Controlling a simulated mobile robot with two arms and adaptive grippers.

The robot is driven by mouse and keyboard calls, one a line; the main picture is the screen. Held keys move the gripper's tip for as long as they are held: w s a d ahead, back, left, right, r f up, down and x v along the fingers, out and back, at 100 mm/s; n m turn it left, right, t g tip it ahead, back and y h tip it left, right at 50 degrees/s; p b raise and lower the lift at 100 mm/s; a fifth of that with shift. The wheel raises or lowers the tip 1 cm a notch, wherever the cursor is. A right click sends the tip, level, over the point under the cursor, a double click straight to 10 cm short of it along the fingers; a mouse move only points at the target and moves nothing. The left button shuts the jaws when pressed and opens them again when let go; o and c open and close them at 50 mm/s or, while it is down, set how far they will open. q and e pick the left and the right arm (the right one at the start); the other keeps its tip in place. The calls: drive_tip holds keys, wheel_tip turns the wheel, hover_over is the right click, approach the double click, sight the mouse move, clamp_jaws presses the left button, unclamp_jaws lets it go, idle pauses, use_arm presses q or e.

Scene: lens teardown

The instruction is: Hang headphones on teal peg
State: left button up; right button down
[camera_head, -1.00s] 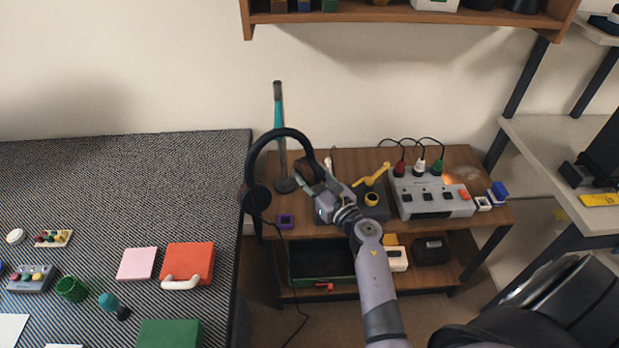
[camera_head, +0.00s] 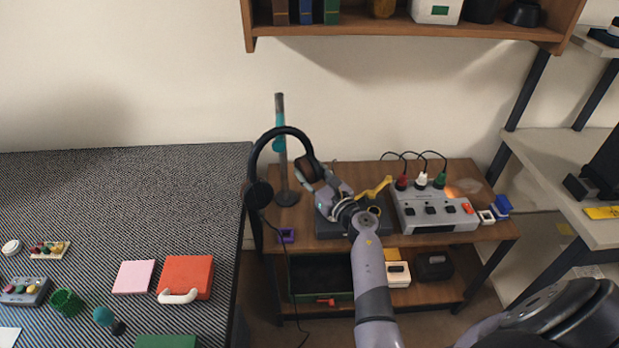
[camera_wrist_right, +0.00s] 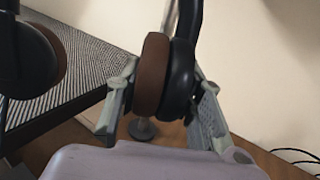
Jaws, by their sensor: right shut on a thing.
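The black headphones (camera_head: 278,133) are upright in the air, with the band arched at the top and a cable hanging down. My right gripper (camera_head: 312,182) is shut on the right ear cup. In the right wrist view the gripper (camera_wrist_right: 165,100) has its fingers on both sides of the brown-padded ear cup (camera_wrist_right: 152,75). The other ear cup (camera_wrist_right: 35,60) hangs free at the left. The stand (camera_head: 280,104) has a grey pole, a round base and a teal part (camera_head: 279,138) high up. The band overlaps the teal part in the head view; I cannot tell whether they touch. My left gripper is not in view.
The stand is on a wooden bench (camera_head: 460,175) with a grey power box (camera_head: 432,210) and a yellow-topped device (camera_head: 375,188). A patterned table (camera_head: 200,230) is at the left, its edge near the headphones. A wooden shelf (camera_head: 400,30) is above.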

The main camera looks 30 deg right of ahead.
drive_tip(key=shift+w+d+b, duration=0.25)
drive_tip(key=shift+w+d, duration=0.05)
drive_tip(key=shift+w, duration=0.3)
drive_tip(key=shift+w+d+b, duration=0.2)
drive_tip(key=shift+w+d, duration=0.05)
drive_tip(key=shift+w, duration=0.35)
drive_tip(key=shift+w+d+f+b, duration=0.35)
drive_tip(key=shift+w+f+b, duration=0.45)
drive_tip(key=shift+b, duration=0.35)
drive_tip(key=shift+s+f, duration=0.1)
drive_tip(key=c, duration=1.1)
unclamp_jaws()
drive_tip(key=shift+o, duration=0.5)
drive_tip(key=shift+f, duration=0.1)
drive_tip(key=s, duration=1.2)
drive_tip(key=shift+d, duration=0.45)
